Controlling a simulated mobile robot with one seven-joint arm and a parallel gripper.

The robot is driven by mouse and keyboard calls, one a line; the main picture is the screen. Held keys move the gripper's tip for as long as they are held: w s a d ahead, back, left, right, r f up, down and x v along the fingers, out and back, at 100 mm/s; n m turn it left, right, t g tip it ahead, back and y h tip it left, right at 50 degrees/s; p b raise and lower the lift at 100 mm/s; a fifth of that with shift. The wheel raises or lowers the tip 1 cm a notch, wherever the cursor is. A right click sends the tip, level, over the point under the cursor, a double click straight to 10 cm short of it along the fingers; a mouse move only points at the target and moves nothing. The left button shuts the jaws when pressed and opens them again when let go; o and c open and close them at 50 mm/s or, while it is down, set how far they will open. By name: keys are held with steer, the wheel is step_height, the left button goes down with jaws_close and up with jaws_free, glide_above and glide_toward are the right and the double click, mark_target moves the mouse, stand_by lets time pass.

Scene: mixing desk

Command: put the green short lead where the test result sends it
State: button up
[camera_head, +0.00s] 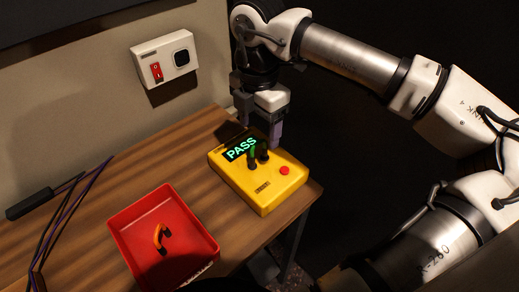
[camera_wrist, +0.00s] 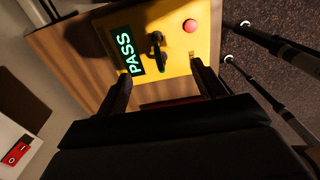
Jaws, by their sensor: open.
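The green short lead (camera_head: 252,154) stands on top of the yellow tester (camera_head: 265,196), with its dark plug ends in the sockets. It also shows in the wrist view (camera_wrist: 157,52), small and in shade. The tester's display (camera_head: 241,149) reads PASS in green letters. My gripper (camera_head: 258,126) is open and empty, just above and behind the lead. In the wrist view its two fingers (camera_wrist: 161,72) point at the tester, with the lead seen in line between and beyond their tips. I cannot tell whether a finger touches anything.
A red tray (camera_head: 200,262) holding an orange lead (camera_head: 161,237) stands at the front left. A red button (camera_head: 284,170) sits on the tester. A white wall box (camera_head: 164,58) has a red switch. Loose cables (camera_head: 62,215) lie at left. The desk's middle is clear.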

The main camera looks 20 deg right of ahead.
mark_target(259, 146)
step_height(259, 146, down, 7)
steer(key=b, duration=0.5)
steer(key=shift+f, duration=0.15)
steer(key=shift+f+b, duration=0.4)
steer(key=shift+b, duration=0.1)
steer(key=shift+b, duration=0.55)
stand_by(0.3)
steer(key=shift+r, duration=0.1)
jaws_close()
stand_by(0.6)
steer(key=shift+r+p, duration=1.6)
steer(key=shift+r, duration=1.4)
